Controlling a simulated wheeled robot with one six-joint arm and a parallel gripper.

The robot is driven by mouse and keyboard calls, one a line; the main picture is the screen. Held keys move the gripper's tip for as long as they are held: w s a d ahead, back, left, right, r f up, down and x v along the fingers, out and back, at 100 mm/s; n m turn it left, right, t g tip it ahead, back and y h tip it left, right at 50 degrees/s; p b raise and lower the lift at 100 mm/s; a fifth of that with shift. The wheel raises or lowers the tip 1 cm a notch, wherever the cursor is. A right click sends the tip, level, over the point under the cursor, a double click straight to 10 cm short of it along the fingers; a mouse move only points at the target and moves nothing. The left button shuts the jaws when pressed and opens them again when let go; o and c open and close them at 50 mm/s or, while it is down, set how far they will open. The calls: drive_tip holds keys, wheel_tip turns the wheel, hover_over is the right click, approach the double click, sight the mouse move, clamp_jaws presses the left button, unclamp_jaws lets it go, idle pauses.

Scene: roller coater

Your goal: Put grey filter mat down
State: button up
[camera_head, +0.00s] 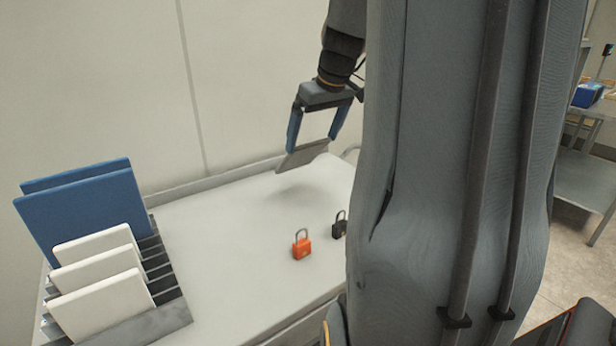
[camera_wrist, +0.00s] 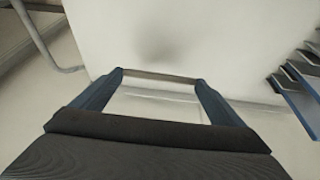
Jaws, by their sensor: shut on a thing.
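The grey filter mat (camera_head: 303,156) is a thin flat grey panel, held tilted above the far part of the white table. My gripper (camera_head: 308,145) is shut on it, with one blue finger at each side edge. A soft shadow lies on the table below the mat, so it is apart from the surface. In the wrist view the mat (camera_wrist: 160,77) shows as a thin edge-on strip between the two fingertips of my gripper (camera_wrist: 160,79).
A dark slotted rack (camera_head: 172,292) at the table's left holds blue panels (camera_head: 85,210) and white panels (camera_head: 105,295). The white table (camera_head: 225,235) is clear between rack and padlocks.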

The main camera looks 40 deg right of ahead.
wheel_tip(320, 180, down, 6)
drive_tip(key=shift+f+p, duration=0.25)
drive_tip(key=shift+p, duration=0.05)
drive_tip(key=shift+f, duration=0.15)
drive_tip(key=o, duration=0.7)
drive_tip(key=shift+o, duration=0.2)
drive_tip(key=b+v, duration=0.1)
drive_tip(key=v, duration=1.1)
drive_tip(key=shift+s, duration=0.1)
